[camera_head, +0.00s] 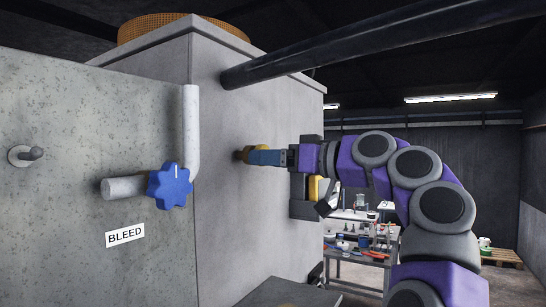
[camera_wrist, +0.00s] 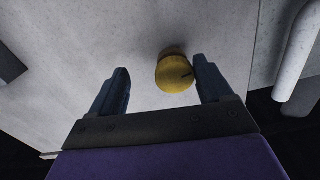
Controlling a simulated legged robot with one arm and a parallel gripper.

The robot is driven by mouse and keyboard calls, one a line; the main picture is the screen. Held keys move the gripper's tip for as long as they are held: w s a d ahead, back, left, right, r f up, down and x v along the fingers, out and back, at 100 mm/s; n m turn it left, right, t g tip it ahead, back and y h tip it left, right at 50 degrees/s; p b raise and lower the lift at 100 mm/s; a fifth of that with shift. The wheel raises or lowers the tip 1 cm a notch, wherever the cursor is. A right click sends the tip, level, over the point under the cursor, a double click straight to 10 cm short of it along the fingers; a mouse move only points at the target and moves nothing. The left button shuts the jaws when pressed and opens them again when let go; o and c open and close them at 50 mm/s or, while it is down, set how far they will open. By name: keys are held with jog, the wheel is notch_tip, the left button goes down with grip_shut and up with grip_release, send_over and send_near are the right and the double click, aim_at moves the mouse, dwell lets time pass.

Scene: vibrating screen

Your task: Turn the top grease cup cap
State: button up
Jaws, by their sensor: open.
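A yellow, round grease cup cap (camera_wrist: 174,75) sits on the grey housing wall in the wrist view. It has a dark mark on its right side. My gripper (camera_wrist: 162,78) has its two blue fingers apart, one on each side of the cap. The cap lies nearer the right finger, and I see a gap on the left. In the head view my gripper (camera_head: 262,157) reaches in from the right to the wall. There the cap (camera_head: 241,155) shows only partly at the fingertips. No other grease cup is visible.
A blue star-shaped knob (camera_head: 170,186) on a grey pipe (camera_head: 190,125) stands left of my gripper, above a BLEED label (camera_head: 125,235). A dark pipe (camera_head: 370,43) crosses above my arm. A cluttered workbench (camera_head: 360,245) stands behind.

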jog(key=a, duration=0.3)
jog(key=shift+w+a, duration=0.1)
jog(key=shift+a, duration=0.65)
jog(key=shift+c, duration=1.4)
jog(key=shift+d, duration=0.9)
jog(key=c, duration=0.3)
jog(key=shift+d, duration=0.25)
jog(key=shift+c, duration=0.8)
jog(key=shift+s+r, duration=0.1)
jog(key=shift+s, duration=0.1)
jog(key=shift+c, duration=1.1)
